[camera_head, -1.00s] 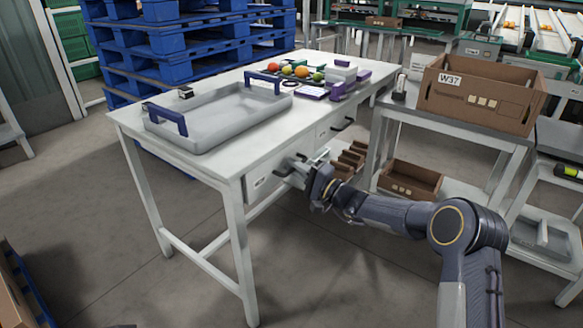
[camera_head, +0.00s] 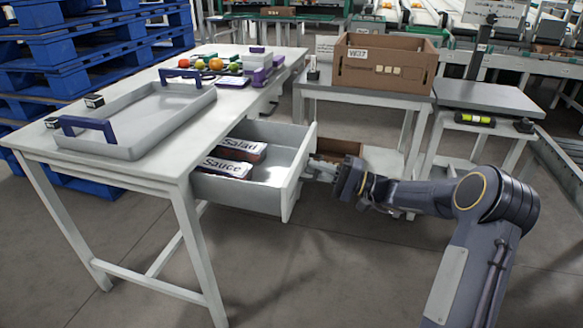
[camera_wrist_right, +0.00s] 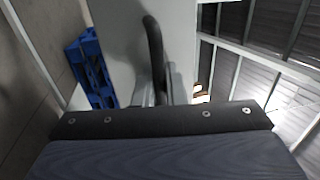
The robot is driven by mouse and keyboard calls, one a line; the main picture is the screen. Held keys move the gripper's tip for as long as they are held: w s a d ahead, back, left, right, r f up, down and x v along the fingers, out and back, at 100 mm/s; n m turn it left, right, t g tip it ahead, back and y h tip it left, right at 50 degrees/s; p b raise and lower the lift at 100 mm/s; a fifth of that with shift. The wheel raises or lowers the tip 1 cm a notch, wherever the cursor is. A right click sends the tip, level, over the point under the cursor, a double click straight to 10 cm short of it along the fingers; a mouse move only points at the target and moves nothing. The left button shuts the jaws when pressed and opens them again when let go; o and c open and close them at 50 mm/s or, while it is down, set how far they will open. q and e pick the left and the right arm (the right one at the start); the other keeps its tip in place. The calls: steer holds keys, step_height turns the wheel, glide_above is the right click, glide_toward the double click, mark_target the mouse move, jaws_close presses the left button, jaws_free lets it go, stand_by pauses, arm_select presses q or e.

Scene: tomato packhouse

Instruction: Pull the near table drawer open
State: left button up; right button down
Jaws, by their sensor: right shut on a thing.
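The near table drawer (camera_head: 250,175) stands well out from the white table (camera_head: 150,172). Inside it lie two boxes, one marked "Salad" (camera_head: 238,149) and one marked "Sauce" (camera_head: 226,168). My right gripper (camera_head: 318,168) is at the outer face of the drawer front, shut on the drawer handle. In the right wrist view the dark curved handle (camera_wrist_right: 153,45) runs up between the fingers (camera_wrist_right: 158,92) against the pale drawer front. The handle is mostly hidden in the head view. My left gripper is not in view.
A grey tray with blue handles (camera_head: 140,115) and several tomatoes (camera_head: 208,64) are on the table. A side table with a cardboard box (camera_head: 385,62) stands to the right. Blue pallets (camera_head: 95,55) are stacked behind. Floor in front of the drawer is clear.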

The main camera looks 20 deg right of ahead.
steer(key=shift+r+v, duration=0.15)
steer(key=shift+v, duration=0.65)
steer(key=shift+r+v, duration=0.15)
steer(key=shift+v, duration=0.7)
steer(key=c, duration=1.8)
jaws_free()
steer(key=shift+c, duration=0.2)
steer(key=shift+d, duration=0.15)
steer(key=p+v, duration=0.2)
steer(key=v, duration=0.5)
steer(key=shift+s+d, duration=0.2)
steer(key=shift+s, duration=0.05)
steer(key=shift+f, duration=0.1)
